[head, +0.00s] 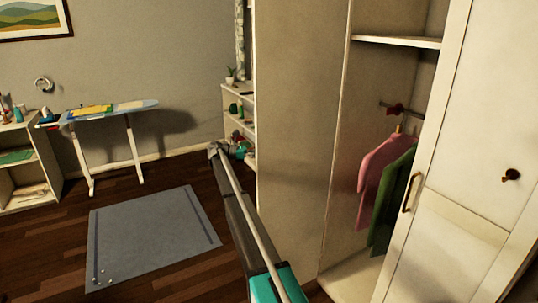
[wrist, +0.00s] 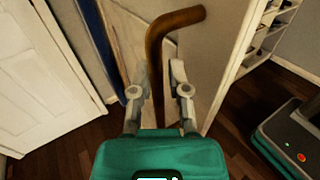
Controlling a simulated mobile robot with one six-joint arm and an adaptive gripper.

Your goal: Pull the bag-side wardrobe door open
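My gripper (wrist: 159,72) is in the wrist view with its two fingers apart. A pale panel (wrist: 218,58) with a white edge is behind the handle. In the head view the wardrobe's left compartment stands uncovered beside a tall pale panel (head: 298,110). A white wardrobe door (head: 468,120) with a brass handle (head: 411,192) is at right.
Pink (head: 377,166) and green (head: 391,202) garments hang in the wardrobe. A grey mat (head: 152,238) lies on the wooden floor. An ironing board (head: 110,111) stands at the far wall, between low shelves (head: 25,165) and a narrow shelf unit (head: 236,95).

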